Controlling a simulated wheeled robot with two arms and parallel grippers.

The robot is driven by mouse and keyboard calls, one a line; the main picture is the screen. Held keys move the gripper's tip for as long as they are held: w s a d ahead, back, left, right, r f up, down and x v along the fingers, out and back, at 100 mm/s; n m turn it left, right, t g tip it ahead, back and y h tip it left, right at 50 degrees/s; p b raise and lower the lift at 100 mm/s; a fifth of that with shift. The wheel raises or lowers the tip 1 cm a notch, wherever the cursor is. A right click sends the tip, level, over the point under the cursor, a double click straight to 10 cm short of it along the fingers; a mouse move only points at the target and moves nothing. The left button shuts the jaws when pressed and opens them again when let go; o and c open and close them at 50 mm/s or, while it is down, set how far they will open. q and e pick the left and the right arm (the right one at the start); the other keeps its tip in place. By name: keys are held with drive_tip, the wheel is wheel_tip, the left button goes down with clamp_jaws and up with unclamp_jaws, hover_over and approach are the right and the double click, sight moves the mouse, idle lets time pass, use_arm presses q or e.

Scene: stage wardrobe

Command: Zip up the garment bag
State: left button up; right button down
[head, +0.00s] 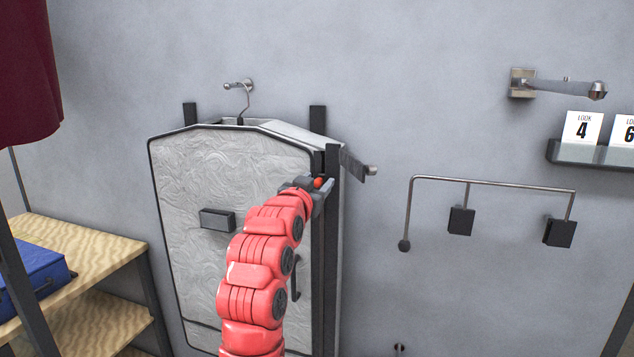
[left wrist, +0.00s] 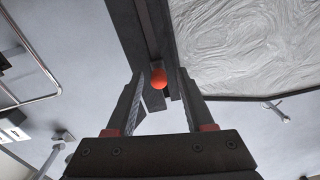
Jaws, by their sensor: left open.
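The garment bag (head: 185,265) hangs on the wall, with a pale swirled front panel edged in black. Its panel also shows in the left wrist view (left wrist: 250,45). A dark vertical strip (head: 331,270) runs down its right side. A small orange-red ball (head: 319,182), seemingly the zip pull, sits near the top of that strip. My left gripper (head: 321,187) is at the ball. In the left wrist view its open fingers (left wrist: 159,74) stand either side of the ball (left wrist: 158,79), with gaps visible. My right gripper is out of view.
A hanger hook (head: 244,98) holds the bag at a wall peg. A grey block (head: 217,220) and a dark handle (head: 295,279) are on the front panel. A metal rail with black clips (head: 490,183) is at right. A wooden shelf (head: 85,243) is at left.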

use_arm(q)
drive_tip(key=b+v, duration=0.2)
drive_tip(key=v, duration=1.5)
drive_tip(key=shift+w, duration=0.1)
